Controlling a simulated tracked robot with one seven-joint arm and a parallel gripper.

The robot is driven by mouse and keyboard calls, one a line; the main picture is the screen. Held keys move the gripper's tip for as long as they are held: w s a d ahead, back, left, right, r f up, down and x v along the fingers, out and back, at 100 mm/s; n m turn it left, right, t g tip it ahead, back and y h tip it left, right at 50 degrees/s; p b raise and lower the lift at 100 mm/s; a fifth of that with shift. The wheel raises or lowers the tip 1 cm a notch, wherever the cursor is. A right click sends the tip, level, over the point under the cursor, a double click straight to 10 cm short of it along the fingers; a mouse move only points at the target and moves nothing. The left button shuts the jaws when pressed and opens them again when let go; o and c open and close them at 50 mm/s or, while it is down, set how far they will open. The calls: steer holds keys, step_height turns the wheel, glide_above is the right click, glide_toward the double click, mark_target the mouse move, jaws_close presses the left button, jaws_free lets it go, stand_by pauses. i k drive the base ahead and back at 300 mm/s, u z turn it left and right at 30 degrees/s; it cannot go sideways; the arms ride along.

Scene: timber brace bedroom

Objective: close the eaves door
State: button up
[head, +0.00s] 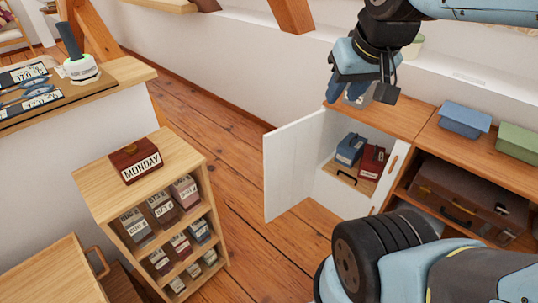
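The eaves door (292,168) is a white panel standing wide open at the left side of a low cabinet (385,118) with a wooden top.
A brown suitcase (465,195) lies in the open shelf at right. Blue (465,119) and green (518,142) boxes sit on top. A small shelf unit (190,160) bearing a red MONDAY box (136,161) stands at left. Bare plank floor (235,150) lies between it and the door.

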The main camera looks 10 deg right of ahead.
mark_target(291, 151)
steer(key=u, duration=0.05)
steer(key=i, duration=0.9)
steer(key=z, duration=0.1)
